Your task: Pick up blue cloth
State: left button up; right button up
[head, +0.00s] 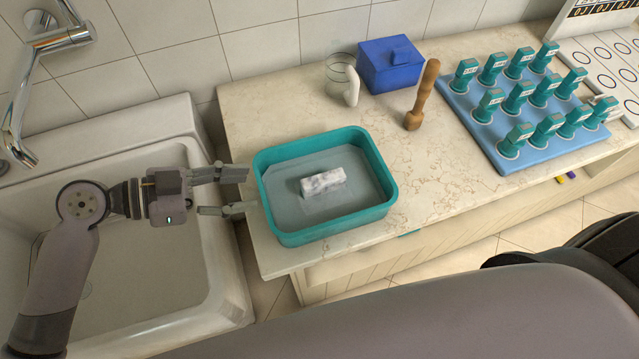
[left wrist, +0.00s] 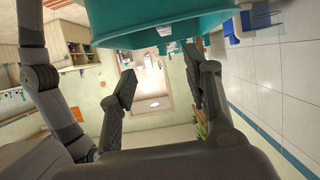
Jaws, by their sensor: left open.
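My left gripper (head: 250,190) is open and empty at the left wall of a teal basin (head: 381,165), its two fingers pointing right toward the rim. Whether a finger touches the basin is not clear. In the left wrist view the open fingers (left wrist: 160,65) show with the basin (left wrist: 150,22) just beyond them and nothing between them. Inside the basin lies a mottled white-grey block-like piece (head: 323,182), on a grey-blue bottom with a faint flat, paler patch. I cannot clearly make out a blue cloth. My right gripper is not in view.
On the counter (head: 420,170) stand a clear mug (head: 342,80), a blue lidded box (head: 390,64), a wooden pestle (head: 421,97) and a blue rack (head: 487,135) of several teal-capped bottles. A white sink (head: 120,310) with a chrome tap (head: 60,40) lies left.

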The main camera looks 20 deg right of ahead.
aim_at(314, 181)
pick_arm(q)
jog(key=p+x, duration=0.1)
jog(key=x, duration=0.3)
jog(key=p+x, duration=0.1)
jog(key=x, duration=0.3)
jog(key=w+f+p+x, duration=0.1)
jog(key=p+x, duration=0.1)
jog(key=x, duration=0.2)
jog(key=shift+d, duration=0.1)
jog(key=p+x, duration=0.2)
jog(key=x, duration=0.2)
jog(key=shift+w+d+f, duration=0.15)
jog(key=shift+w+d, duration=0.05)
jog(key=shift+d, duration=0.2)
jog(key=shift+d+f, duration=0.2)
jog(key=shift+c, duration=0.2)
grip_shut()
